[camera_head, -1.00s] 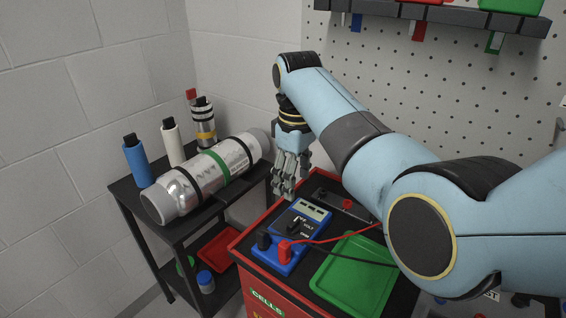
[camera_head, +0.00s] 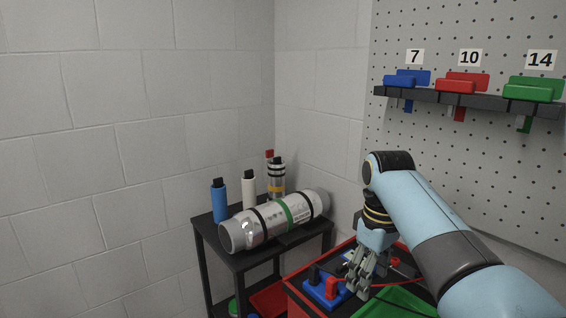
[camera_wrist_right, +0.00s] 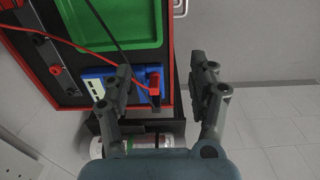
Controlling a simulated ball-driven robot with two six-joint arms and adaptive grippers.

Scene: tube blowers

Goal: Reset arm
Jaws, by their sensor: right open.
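My right gripper (camera_head: 362,278) points down over the red-edged cart, its fingers in front of part of the blue meter (camera_head: 318,292) in the head view. I cannot tell any contact. My left gripper is in neither view.
The dark side table (camera_head: 240,262) holds a silver cylinder (camera_head: 258,224), a blue bottle (camera_head: 219,202), a white bottle (camera_head: 249,190) and a banded bottle. A green tray (camera_head: 400,303) is on the cart. The pegboard (camera_head: 540,190) carries a shelf of numbered blowers.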

